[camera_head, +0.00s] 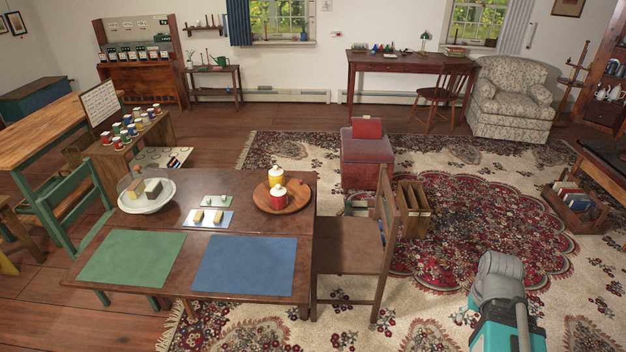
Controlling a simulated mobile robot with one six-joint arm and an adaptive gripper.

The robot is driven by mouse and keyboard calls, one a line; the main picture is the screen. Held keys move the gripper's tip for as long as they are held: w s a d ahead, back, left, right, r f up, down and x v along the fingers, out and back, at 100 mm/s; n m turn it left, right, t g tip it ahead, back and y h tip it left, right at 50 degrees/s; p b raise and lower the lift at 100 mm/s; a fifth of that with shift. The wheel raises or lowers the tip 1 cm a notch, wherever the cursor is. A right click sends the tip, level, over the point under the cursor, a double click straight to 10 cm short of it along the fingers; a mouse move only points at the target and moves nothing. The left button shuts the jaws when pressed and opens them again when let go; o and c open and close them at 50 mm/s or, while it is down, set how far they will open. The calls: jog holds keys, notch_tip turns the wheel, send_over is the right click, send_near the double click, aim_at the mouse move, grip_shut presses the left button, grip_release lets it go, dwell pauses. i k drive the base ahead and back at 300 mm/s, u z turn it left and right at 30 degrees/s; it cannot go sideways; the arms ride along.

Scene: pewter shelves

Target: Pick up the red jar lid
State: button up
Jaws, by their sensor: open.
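A red jar (278,201) stands on a round wooden tray (301,205) on the dark brown table. Its top is whitish and looks like a lid (278,190) resting on the jar. A yellow jar (276,176) with a similar pale top stands just behind it on the same tray. A separate red-coloured lid cannot be made out at this size. Part of my arm, grey and teal, shows at the lower right, well apart from the table. My gripper's fingers are not in view.
The table (172,296) also carries a green mat (133,258), a blue mat (245,265), a white bowl (133,205) with blocks and two small cards. A wooden chair (347,261) stands at its right side. Patterned rug (455,290) lies open between chair and arm.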

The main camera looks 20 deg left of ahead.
aim_at(278, 190)
jog(key=u, duration=0.1)
jog(key=i, duration=1.55)
jog(key=u, duration=0.75)
